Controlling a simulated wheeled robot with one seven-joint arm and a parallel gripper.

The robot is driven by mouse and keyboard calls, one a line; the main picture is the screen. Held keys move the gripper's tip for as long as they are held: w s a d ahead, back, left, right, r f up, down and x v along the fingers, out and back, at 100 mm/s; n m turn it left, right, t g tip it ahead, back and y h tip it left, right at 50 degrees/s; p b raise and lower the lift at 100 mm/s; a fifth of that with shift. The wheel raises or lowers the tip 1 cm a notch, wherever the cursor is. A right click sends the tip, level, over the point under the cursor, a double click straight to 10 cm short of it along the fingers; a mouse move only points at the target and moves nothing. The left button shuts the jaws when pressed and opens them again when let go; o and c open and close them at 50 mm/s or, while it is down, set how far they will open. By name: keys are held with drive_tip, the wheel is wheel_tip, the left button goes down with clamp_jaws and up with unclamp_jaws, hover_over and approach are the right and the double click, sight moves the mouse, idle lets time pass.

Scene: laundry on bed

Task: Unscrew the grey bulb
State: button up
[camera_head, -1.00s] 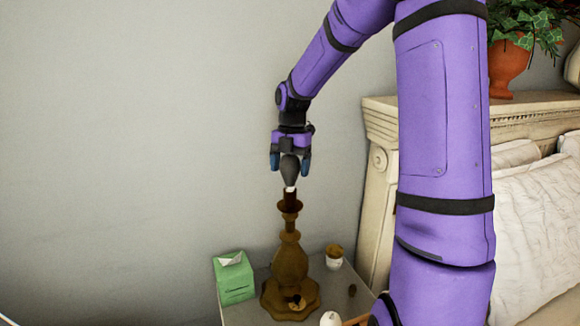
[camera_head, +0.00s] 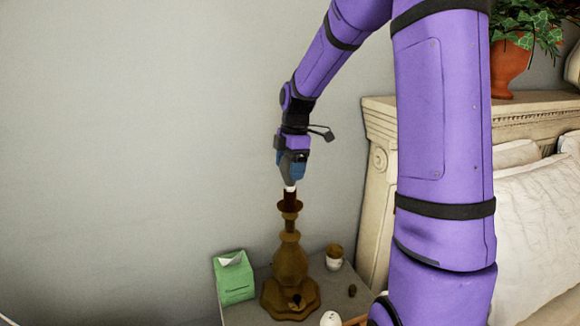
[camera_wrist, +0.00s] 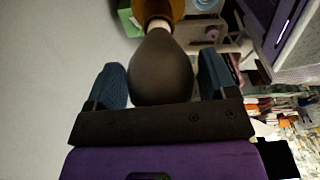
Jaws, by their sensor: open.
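The grey bulb (camera_wrist: 162,75) stands neck-down at the top of the brown lamp (camera_head: 290,262). In the head view only its white neck (camera_head: 291,187) shows, just above the lamp's dark socket (camera_head: 290,201); my gripper hides the rest. My gripper (camera_head: 291,175) points down over the bulb, with its blue fingers on either side of it. In the wrist view my gripper (camera_wrist: 161,63) is open, with narrow gaps between the fingers and the bulb. The lamp's brown top (camera_wrist: 160,8) shows beyond the white neck.
The lamp stands on a nightstand (camera_head: 238,315) with a green tissue box (camera_head: 235,279) to its left and a small jar (camera_head: 334,257) to its right. A carved headboard (camera_head: 378,165) and pillows (camera_head: 535,235) are at right. The wall side at left is clear.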

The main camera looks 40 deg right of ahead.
drive_tip(key=m, duration=0.4)
drive_tip(key=shift+t, duration=0.3)
drive_tip(key=m, duration=0.4)
drive_tip(key=shift+m+h, duration=0.3)
drive_tip(key=m, duration=0.4)
drive_tip(key=shift+t, duration=0.3)
drive_tip(key=shift+m+h, duration=0.5)
drive_tip(key=shift+m, duration=1.7)
